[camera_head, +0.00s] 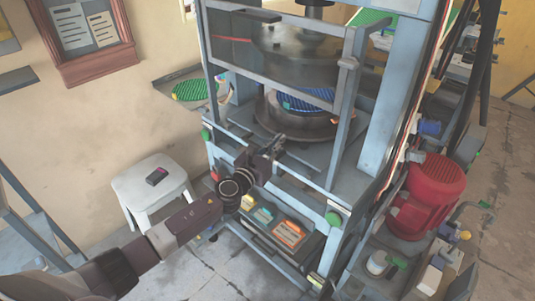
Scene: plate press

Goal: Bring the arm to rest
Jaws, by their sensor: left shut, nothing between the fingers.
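My left arm comes in from the lower left and reaches to the front of the plate press (354,160). My left gripper (279,143) is shut and empty, just in front of the press opening. Inside the press, a blue ribbed plate (306,98) lies on the dark round lower platen (292,122), under the large upper platen (295,42). The gripper is to the lower left of the blue plate and looks apart from it. My right gripper does not show.
A white stool (150,186) with a small dark object stands left of the press. A green round plate (190,90) lies on a side shelf at the left. A red motor (430,190) stands at the right.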

